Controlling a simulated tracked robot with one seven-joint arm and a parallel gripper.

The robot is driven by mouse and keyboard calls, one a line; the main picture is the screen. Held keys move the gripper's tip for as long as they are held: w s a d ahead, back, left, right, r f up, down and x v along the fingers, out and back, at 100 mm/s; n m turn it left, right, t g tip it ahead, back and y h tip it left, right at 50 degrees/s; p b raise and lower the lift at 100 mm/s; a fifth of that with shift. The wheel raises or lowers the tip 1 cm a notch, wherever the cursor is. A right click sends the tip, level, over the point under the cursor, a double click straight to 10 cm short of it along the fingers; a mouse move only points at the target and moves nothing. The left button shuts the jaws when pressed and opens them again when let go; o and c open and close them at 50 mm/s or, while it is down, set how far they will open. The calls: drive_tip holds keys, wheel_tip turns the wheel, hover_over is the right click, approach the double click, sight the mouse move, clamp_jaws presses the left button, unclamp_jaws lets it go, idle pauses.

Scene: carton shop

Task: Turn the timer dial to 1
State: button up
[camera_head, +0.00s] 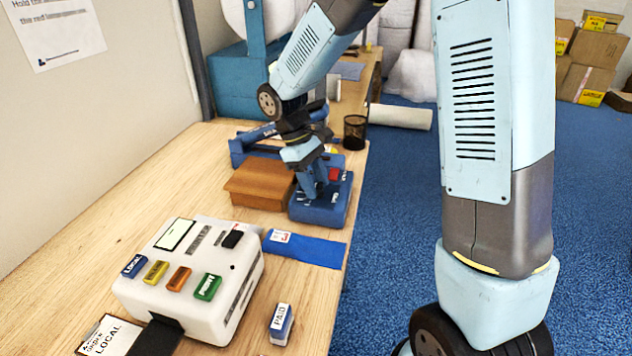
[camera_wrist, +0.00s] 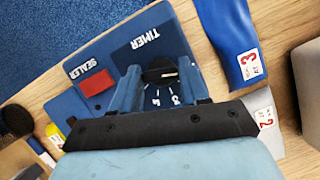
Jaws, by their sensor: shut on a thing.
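A blue sealer box (camera_head: 322,212) stands near the right edge of the bench, under my gripper (camera_head: 314,190). In the wrist view the box (camera_wrist: 100,52) carries the words SEALER and TIMER and a red block (camera_wrist: 96,82). The dark timer dial (camera_wrist: 158,70) sits between the two blue fingers of my gripper (camera_wrist: 159,82), which is shut on it. A small pale mark shows on the dial. White scale marks lie beside it, one like an 8; the dial's exact setting cannot be read. In the head view my gripper hides the dial.
A brown wooden box (camera_head: 258,186) stands close left of the sealer. A white machine with coloured buttons (camera_head: 195,275), a blue strip (camera_head: 312,249) and a small labelled block (camera_head: 281,323) are nearer. A mesh cup (camera_head: 355,131) stands behind. Blue floor lies right of the bench.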

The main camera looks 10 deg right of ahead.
drive_tip(key=shift+s, duration=0.1)
drive_tip(key=o, duration=1.1)
drive_tip(key=shift+c, duration=0.2)
drive_tip(key=v, duration=1.3)
drive_tip(key=shift+r, duration=0.35)
